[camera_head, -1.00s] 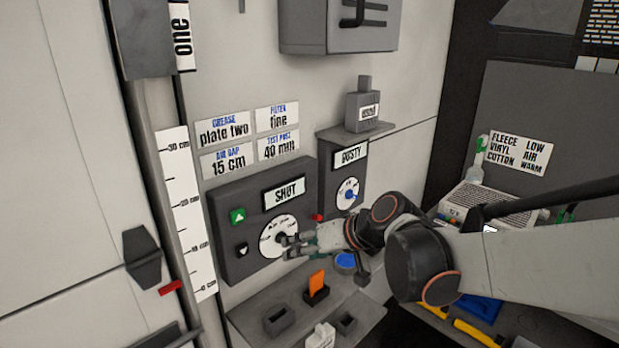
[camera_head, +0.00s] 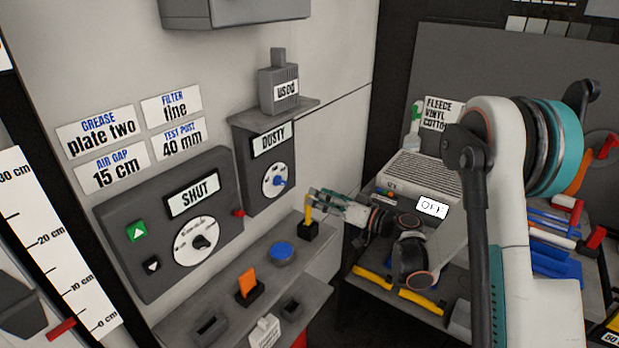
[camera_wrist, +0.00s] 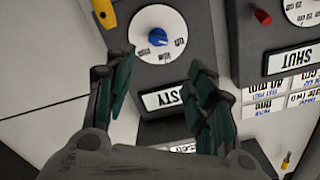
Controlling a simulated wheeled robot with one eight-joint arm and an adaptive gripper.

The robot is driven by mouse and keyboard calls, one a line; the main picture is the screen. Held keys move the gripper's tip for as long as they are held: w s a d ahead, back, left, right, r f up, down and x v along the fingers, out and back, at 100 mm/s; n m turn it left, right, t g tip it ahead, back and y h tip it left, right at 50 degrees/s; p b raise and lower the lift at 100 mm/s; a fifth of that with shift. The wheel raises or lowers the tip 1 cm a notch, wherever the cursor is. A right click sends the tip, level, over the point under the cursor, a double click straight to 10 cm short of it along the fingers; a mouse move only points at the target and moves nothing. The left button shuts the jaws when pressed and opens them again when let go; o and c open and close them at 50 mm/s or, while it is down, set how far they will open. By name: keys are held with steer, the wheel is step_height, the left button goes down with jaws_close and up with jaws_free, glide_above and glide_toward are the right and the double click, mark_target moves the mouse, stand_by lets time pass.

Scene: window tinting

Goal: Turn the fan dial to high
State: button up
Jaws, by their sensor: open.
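One white dial with a blue knob (camera_head: 281,181) is on the grey box labelled DUSTY; it also shows upside down in the wrist view (camera_wrist: 158,36). Another white dial with a black knob (camera_head: 200,242) is on the box labelled SHUT. The dials' markings are too small to read, so I cannot tell which one is the fan dial. My gripper (camera_head: 318,205) is open and empty, right of and slightly below the blue knob. In the wrist view my gripper (camera_wrist: 162,68) has its fingers spread, with the DUSTY label (camera_wrist: 165,98) between them and the blue knob beyond, untouched.
A yellow item (camera_head: 308,213) stands in a black holder close to my gripper. The shelf below holds a blue round button (camera_head: 281,253) and an orange tab (camera_head: 248,280). A red peg (camera_head: 238,212) sticks out from the SHUT box. A grey vented unit (camera_head: 420,178) stands at right.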

mark_target(284, 182)
steer(key=b+x, duration=0.1)
steer(key=x, duration=1.2)
steer(key=shift+w+a+b, duration=0.1)
steer(key=shift+w+b, duration=0.2)
steer(key=shift+w, duration=0.1)
steer(key=c, duration=1.1)
